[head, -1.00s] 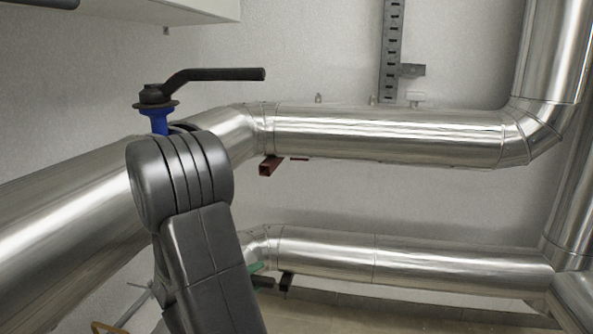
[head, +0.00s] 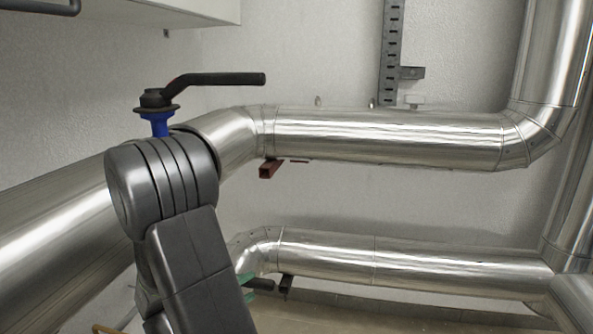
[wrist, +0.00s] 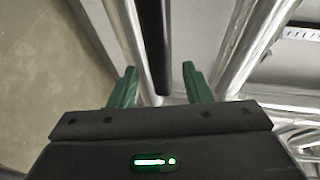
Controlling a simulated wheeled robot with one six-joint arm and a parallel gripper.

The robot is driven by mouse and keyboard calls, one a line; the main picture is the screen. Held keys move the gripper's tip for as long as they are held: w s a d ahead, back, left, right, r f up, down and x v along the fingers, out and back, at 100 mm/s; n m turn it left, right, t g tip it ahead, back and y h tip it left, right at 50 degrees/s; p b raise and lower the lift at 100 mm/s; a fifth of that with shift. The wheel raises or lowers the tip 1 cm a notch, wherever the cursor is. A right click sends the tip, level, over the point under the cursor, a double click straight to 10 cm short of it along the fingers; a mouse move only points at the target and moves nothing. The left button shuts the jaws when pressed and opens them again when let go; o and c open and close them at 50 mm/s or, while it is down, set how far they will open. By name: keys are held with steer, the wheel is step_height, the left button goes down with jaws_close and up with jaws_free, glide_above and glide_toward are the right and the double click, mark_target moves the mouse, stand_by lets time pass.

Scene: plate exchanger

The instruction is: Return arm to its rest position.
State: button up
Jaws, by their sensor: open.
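My gripper (wrist: 160,84) shows in the wrist view with its two green fingers apart and nothing clamped between them. A long dark bar (wrist: 153,40) shows in the gap between the fingers; I cannot tell how far off it is or whether it is the valve lever. In the head view my dark grey arm stands at lower left and hides most of the gripper. A small green piece (head: 246,279) beside the arm may be a fingertip. A valve with a black lever (head: 220,79) and a blue stem sits above the arm's elbow, its lever pointing right.
A shiny upper pipe (head: 390,137) and a lower pipe (head: 400,262) run along the wall. A thick pipe (head: 50,220) passes behind my arm at left. A white cabinet (head: 170,8) hangs at top left. Bare floor (wrist: 40,80) shows left in the wrist view.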

steer(key=shift+n, duration=0.3)
steer(key=x, duration=0.4)
steer(key=shift+w+a+b, duration=0.1)
steer(key=shift+w+b, duration=0.05)
steer(key=shift+b, duration=0.15)
steer(key=shift+w+r+n+t+y, duration=0.1)
steer(key=shift+w+n+t+y, duration=0.7)
steer(key=shift+w+y, duration=0.5)
